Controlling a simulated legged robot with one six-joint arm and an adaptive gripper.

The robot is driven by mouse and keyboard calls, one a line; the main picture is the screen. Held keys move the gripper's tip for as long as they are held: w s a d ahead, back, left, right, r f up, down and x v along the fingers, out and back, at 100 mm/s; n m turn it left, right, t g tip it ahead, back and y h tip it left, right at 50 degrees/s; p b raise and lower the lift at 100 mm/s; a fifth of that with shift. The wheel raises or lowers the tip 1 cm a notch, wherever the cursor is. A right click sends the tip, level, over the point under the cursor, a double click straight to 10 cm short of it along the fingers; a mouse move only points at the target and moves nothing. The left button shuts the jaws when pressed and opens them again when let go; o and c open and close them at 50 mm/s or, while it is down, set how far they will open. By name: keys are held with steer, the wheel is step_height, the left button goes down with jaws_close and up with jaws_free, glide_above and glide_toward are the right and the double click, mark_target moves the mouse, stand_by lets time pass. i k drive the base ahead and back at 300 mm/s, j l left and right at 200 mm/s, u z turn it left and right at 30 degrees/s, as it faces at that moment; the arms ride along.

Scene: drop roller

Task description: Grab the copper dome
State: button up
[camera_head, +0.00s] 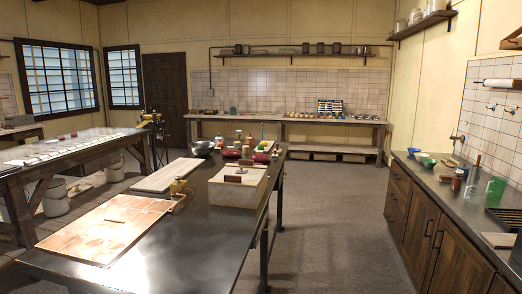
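I cannot make out a copper dome for certain in the head view. A flat copper-coloured sheet (105,229) lies on the near left of the dark worktable (215,222). A small brass-coloured piece (180,187) stands just beyond the sheet's right corner; its exact shape is too small to tell. A dark, rounded metal bowl (201,149) sits at the table's far end. My gripper is not in the picture.
A pale box (237,187) stands on the table's right side, with small red items and bottles behind it. A long bench (75,152) is at the left. A cabinet counter (436,190) lines the right. The grey floor (335,225) between is clear.

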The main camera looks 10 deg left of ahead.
mark_target(249, 139)
steer(key=i+l, duration=0.15)
steer(key=i, duration=0.45)
steer(key=i+l+z, duration=0.1)
steer(key=i, duration=0.5)
steer(key=i+l, duration=0.15)
steer(key=i, duration=6.25)
steer(key=i+u, duration=0.2)
steer(key=i, duration=0.5)
steer(key=i+l+u, duration=0.15)
steer(key=i, duration=0.6)
